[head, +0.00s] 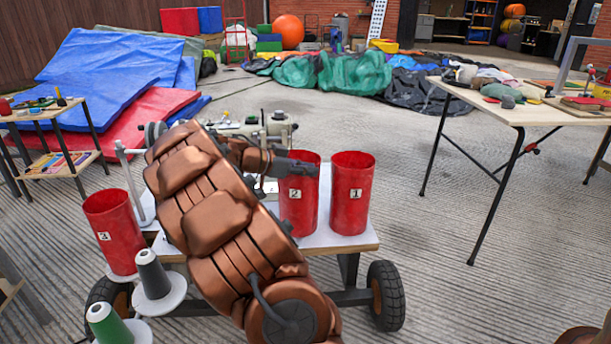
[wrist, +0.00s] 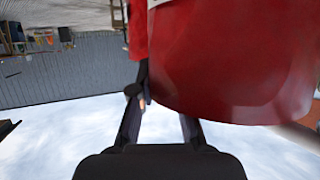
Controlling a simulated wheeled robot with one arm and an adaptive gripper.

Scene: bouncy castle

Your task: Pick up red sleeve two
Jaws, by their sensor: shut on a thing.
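Red sleeve two (head: 298,208) is an open-topped red cylinder with a white "2" label, upright at the white cart table's right part. I cannot tell whether its base touches the top. My gripper (head: 297,168) is at its upper left rim, shut on the sleeve. In the wrist view the sleeve (wrist: 235,60) fills the upper right, close to the gripper (wrist: 150,100); the right finger's tip is hidden behind it. Red sleeve one (head: 350,200) stands just right of sleeve two, with a narrow gap. Red sleeve three (head: 113,232) stands at the cart's left, slightly tilted in view.
A sewing machine (head: 275,125) is behind my arm on the wheeled cart (head: 335,240). Dark (head: 152,272) and green (head: 105,322) thread cones stand at the front left. A work table (head: 500,108) is at the right. Open floor (head: 425,240) lies between.

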